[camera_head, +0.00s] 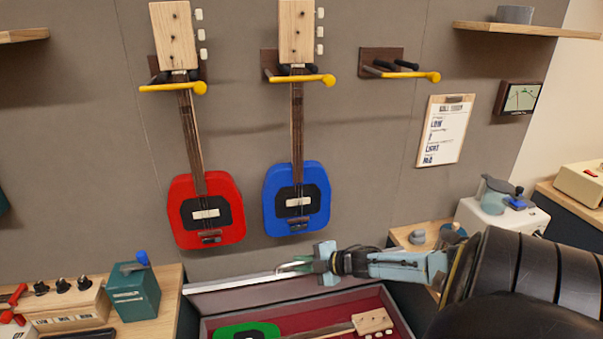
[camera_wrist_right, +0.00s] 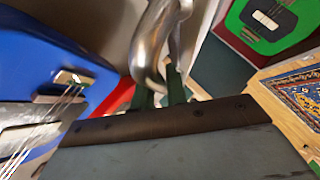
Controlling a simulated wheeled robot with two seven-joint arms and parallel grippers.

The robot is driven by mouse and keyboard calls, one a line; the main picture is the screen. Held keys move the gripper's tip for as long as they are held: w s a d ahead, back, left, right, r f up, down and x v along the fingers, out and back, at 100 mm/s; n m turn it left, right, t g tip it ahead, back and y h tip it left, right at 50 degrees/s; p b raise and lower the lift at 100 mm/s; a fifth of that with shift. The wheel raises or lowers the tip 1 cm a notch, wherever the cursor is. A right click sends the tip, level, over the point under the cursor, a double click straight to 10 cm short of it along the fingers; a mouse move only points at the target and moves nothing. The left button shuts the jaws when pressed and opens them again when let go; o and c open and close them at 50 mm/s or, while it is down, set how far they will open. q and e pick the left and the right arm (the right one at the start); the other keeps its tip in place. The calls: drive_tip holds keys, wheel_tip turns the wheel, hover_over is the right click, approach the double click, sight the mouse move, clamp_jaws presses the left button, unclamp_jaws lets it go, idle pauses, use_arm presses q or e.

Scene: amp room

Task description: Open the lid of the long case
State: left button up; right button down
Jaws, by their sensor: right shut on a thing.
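The long case (camera_head: 403,322) is at the bottom centre of the head view, with a red lining and a green guitar (camera_head: 245,331) lying inside. Its lid (camera_head: 235,285) stands raised along the back of the case, its pale edge uppermost. My right gripper (camera_head: 292,266) reaches in from the right to the lid's top edge. In the right wrist view, its dark green fingers (camera_wrist_right: 162,92) are shut around a curved silver metal handle (camera_wrist_right: 155,45). The green guitar also shows in the right wrist view (camera_wrist_right: 268,20). My left gripper is not in view.
A red guitar (camera_head: 228,228) and a blue guitar (camera_head: 275,218) hang on the wall behind the case. An empty yellow-tipped hanger (camera_head: 385,67) is to their right. Benches with gear stand on both sides, with a teal box (camera_head: 133,295) on the left one.

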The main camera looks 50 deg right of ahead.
drive_tip(key=c, duration=1.4)
unclamp_jaws()
drive_tip(key=p+v, duration=0.3)
drive_tip(key=v, duration=1)
drive_tip(key=shift+s, duration=0.15)
drive_tip(key=shift+d+r, duration=0.1)
drive_tip(key=s+a+f+m+g+h+b, duration=0.25)
drive_tip(key=s+f, duration=0.25)
drive_tip(key=f, duration=0.4)
drive_tip(key=s+a+f+m+g+h+b, duration=0.1)
drive_tip(key=s+f+m, duration=0.3)
drive_tip(key=f, duration=0.6)
drive_tip(key=s+a+f+m+g+h+b, duration=0.1)
drive_tip(key=s+a+f+m+g, duration=0.1)
drive_tip(key=s+f, duration=0.55)
drive_tip(key=s+a+f+m+g+y+b, duration=0.1)
drive_tip(key=s+a+f+m+g+b, duration=0.1)
drive_tip(key=s+a+f, duration=0.3)
drive_tip(key=s+a+f+m+g+y+b, duration=0.1)
drive_tip(key=s+a+f+g, duration=0.3)
drive_tip(key=a+f, duration=0.9)
drive_tip(key=s+a+m+b, duration=0.1)
drive_tip(key=a, duration=0.6)
drive_tip(key=shift+s+a+f+b, duration=0.3)
drive_tip(key=shift+s+a, duration=0.05)
drive_tip(key=shift+a, duration=0.05)
